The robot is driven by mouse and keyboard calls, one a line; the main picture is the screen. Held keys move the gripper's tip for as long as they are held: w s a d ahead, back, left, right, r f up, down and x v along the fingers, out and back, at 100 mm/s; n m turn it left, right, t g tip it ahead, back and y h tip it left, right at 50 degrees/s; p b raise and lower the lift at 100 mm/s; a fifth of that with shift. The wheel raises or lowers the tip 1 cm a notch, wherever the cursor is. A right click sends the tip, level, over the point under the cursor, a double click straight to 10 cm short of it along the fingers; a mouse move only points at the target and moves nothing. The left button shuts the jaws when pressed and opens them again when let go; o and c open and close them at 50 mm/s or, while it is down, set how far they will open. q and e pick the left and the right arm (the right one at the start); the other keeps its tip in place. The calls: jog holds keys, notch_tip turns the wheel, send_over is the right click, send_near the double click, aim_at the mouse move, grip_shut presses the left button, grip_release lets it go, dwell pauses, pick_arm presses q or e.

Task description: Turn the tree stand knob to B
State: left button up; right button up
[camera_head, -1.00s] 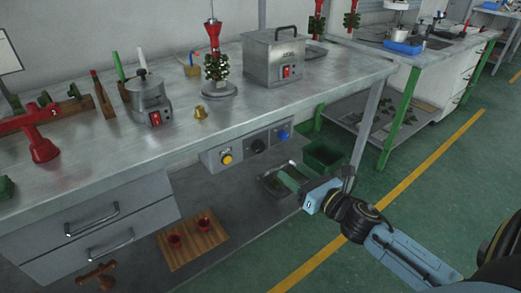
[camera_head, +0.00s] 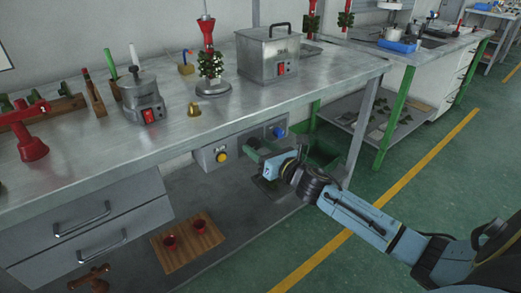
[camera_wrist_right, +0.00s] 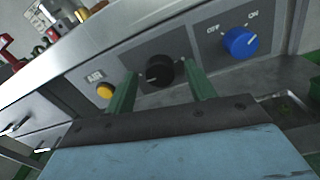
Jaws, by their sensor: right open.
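The black knob (camera_wrist_right: 160,72) sits on the grey control panel (camera_wrist_right: 128,58) under the bench edge, with a pale pointer mark on its left side. Its lettering is not readable. My right gripper (camera_head: 258,153) is in front of the panel in the head view and covers part of the knob. In the right wrist view its two green fingers are apart, one on each side of the black knob, and nothing is held. I cannot tell whether they touch it. My left gripper is in neither current view.
A blue OFF/ON knob (camera_wrist_right: 240,43) is close on the right of the black knob, and a yellow button (camera_wrist_right: 105,90) is on the left. The bench top (camera_head: 195,150) overhangs the panel. A green bin (camera_head: 325,150) stands behind my right gripper.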

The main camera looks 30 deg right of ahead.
jog(key=c, duration=1)
